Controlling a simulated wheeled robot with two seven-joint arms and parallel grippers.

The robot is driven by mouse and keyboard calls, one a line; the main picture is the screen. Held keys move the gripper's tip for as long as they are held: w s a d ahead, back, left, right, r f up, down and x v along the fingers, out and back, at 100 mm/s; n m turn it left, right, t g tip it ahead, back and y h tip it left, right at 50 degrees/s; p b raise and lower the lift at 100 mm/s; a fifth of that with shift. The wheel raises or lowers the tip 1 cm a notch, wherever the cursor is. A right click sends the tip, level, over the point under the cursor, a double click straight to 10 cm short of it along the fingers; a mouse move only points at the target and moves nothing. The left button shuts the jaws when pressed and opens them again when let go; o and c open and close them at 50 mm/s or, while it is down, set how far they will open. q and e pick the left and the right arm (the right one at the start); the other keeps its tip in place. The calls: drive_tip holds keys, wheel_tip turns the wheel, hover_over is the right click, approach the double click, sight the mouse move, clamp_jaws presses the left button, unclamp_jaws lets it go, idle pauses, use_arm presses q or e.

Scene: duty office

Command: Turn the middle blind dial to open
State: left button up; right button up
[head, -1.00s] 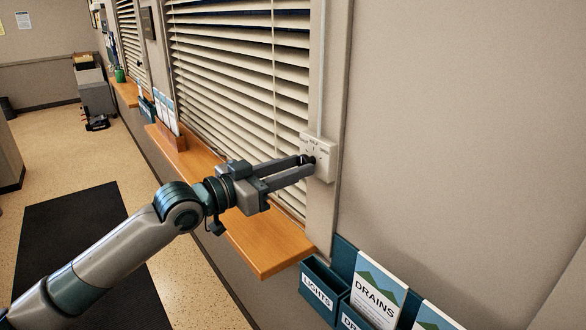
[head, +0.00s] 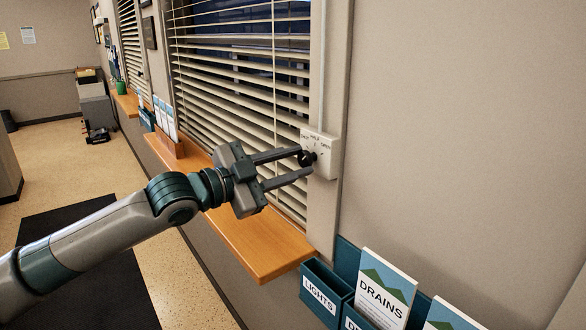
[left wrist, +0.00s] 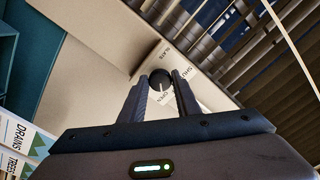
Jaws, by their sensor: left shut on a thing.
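The blind dial is a dark round knob (head: 307,158) on a cream wall plate (head: 326,160) right of the large blind. The plate is lettered for shut, half and open. My left gripper (head: 305,164) has its fingers on either side of the knob, shut on it. In the left wrist view the knob (left wrist: 160,78) sits between the fingertips (left wrist: 161,88). A pale mark on it faces the plate's lower lettering, partly hidden, so its exact setting is unclear. The blind's slats (head: 235,85) are tilted with dark gaps between them. My right gripper is not in view.
A wooden sill (head: 250,237) runs under the blind, below my left arm. A teal leaflet rack (head: 315,289) with leaflets (head: 384,290) hangs on the wall below right of the dial. Another blind (head: 129,38) is farther left. The wall right of the plate is bare.

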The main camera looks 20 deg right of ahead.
use_arm(q)
drive_tip(key=shift+m, duration=1.8)
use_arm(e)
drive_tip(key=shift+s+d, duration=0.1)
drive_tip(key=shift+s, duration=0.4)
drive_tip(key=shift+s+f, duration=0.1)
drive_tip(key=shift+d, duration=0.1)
use_arm(q)
drive_tip(key=o, duration=1)
drive_tip(key=shift+a, duration=0.1)
